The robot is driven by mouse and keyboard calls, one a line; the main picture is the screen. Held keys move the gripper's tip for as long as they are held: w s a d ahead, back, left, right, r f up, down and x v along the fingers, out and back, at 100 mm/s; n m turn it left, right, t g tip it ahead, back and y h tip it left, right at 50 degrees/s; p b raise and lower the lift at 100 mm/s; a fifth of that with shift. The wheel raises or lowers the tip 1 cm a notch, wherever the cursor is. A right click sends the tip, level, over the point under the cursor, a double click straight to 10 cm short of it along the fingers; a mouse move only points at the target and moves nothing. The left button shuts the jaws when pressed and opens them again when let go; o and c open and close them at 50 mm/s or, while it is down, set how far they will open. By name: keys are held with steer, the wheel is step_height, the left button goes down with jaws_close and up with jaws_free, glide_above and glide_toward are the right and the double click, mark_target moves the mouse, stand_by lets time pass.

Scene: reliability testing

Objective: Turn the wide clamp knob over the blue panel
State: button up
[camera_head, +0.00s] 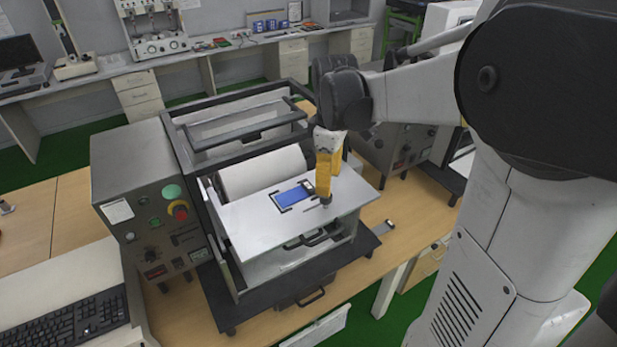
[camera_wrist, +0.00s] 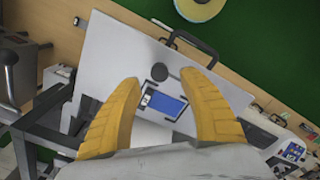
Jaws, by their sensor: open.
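The blue panel (camera_head: 291,196) lies on a pale metal plate (camera_head: 250,225) that sticks out of the front of a bench machine. It also shows in the wrist view (camera_wrist: 168,106), with a small pale and dark part at its left end. A dark round knob (camera_wrist: 160,72) stands just above the panel in the wrist view. My gripper (camera_wrist: 160,78) has yellow fingers spread wide, one on each side of the knob, with gaps between. In the head view my gripper (camera_head: 325,192) points down just right of the panel and largely hides the knob. Contact is not visible.
A black handle (camera_head: 304,239) is on the plate's front edge. A white roller (camera_head: 262,172) and dark frame stand behind the plate. A control box (camera_head: 150,200) with a red emergency button (camera_head: 180,210) is at left. A small object (camera_head: 389,224) lies on the wooden table.

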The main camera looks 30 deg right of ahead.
step_height(320, 180, down, 6)
steer(key=shift+w+r, duration=0.1)
steer(key=shift+r, duration=0.05)
jaws_close()
